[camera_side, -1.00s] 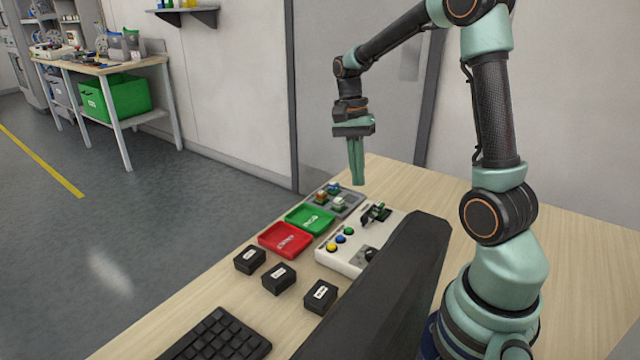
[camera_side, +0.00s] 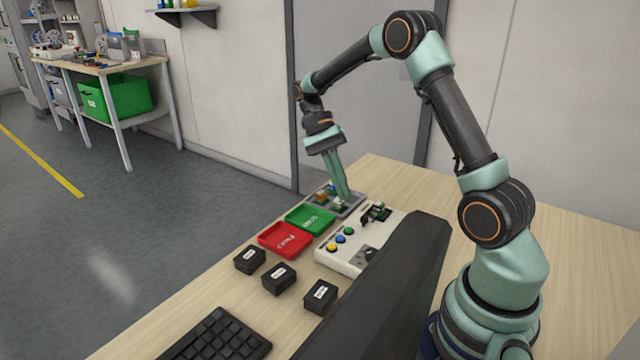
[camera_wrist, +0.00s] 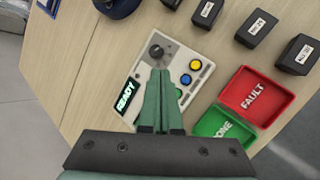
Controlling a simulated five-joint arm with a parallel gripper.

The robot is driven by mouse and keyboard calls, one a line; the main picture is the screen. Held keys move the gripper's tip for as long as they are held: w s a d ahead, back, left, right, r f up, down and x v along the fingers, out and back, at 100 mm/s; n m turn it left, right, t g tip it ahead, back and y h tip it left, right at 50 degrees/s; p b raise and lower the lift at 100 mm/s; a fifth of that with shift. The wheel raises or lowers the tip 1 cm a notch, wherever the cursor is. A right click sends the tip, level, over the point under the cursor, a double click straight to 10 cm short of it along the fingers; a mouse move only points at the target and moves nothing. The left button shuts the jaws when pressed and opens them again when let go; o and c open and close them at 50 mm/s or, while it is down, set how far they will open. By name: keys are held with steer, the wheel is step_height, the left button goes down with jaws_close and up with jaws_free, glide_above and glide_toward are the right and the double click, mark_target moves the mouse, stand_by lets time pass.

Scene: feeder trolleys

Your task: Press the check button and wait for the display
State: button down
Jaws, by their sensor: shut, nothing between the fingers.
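The white control box (camera_side: 345,262) sits on the wooden table. In the wrist view the box (camera_wrist: 146,72) has a black knob (camera_wrist: 157,51), a display (camera_wrist: 127,97) reading READY, and yellow (camera_wrist: 195,65), blue (camera_wrist: 185,79) and green (camera_wrist: 178,93) buttons. No label marks the check button that I can read. My gripper (camera_side: 347,195) is shut and empty, tilted above the grey tray beside the box. In the wrist view its fingers (camera_wrist: 160,74) cover part of the box.
A red FAULT tray (camera_wrist: 272,84) and a green DONE tray (camera_wrist: 203,127) lie beside the box. A grey parts tray (camera_side: 354,207) is behind them. Several black labelled boxes (camera_side: 279,278), a keyboard (camera_side: 218,338) and a dark monitor (camera_side: 400,285) stand nearer. The right tabletop is clear.

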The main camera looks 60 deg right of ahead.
mark_target(339, 235)
steer(key=shift+f, duration=4.35)
steer(key=shift+f, duration=0.1)
steer(key=shift+f, duration=0.3)
steer(key=shift+f, duration=0.4)
steer(key=shift+r, duration=0.85)
steer(key=shift+r, duration=0.1)
steer(key=shift+r, duration=2.4)
